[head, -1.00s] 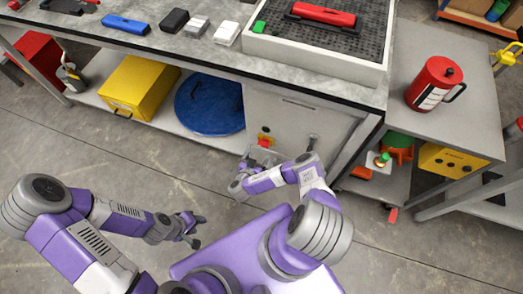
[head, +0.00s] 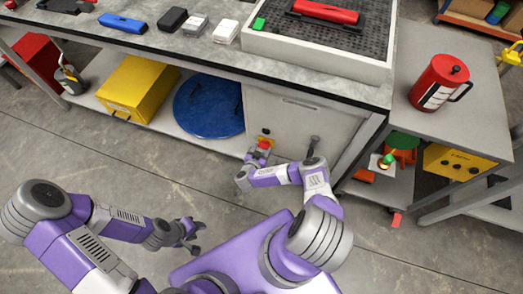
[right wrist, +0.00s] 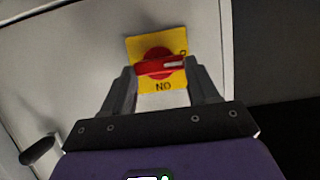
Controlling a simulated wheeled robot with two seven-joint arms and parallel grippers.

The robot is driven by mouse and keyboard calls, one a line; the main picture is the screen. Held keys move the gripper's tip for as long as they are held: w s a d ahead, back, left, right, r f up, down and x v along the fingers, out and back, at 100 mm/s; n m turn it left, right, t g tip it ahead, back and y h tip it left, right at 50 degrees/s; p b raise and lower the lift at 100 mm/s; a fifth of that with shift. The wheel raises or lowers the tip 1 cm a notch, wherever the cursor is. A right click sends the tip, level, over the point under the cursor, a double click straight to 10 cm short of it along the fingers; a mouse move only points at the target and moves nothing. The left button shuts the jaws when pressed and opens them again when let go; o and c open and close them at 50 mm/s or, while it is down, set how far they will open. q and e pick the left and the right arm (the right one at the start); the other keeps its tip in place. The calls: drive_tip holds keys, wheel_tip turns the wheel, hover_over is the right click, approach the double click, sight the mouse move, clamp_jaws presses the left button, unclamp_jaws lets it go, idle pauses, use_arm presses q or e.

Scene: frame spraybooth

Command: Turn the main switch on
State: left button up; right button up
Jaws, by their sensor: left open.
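The main switch is a red rotary handle (right wrist: 160,66) on a yellow plate (right wrist: 145,46), on the grey cabinet front under the bench. It also shows small in the head view (head: 264,142). In the right wrist view its handle lies crosswise, with a white mark towards the right. The letters "ON" appear upside down on the plate's lower part. My right gripper (right wrist: 162,78) is open, with one finger on each side of the handle; I cannot tell whether they touch it. My left gripper (head: 190,238) is open and empty above the floor, far from the switch.
A black lever handle (right wrist: 40,150) sticks out from the same cabinet front. A blue round lid (head: 208,106) and a yellow box (head: 138,88) stand on the lower shelf to the left. A side table with a red canister (head: 438,84) stands right. The front floor is clear.

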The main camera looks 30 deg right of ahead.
drive_tip(key=c, duration=0.5)
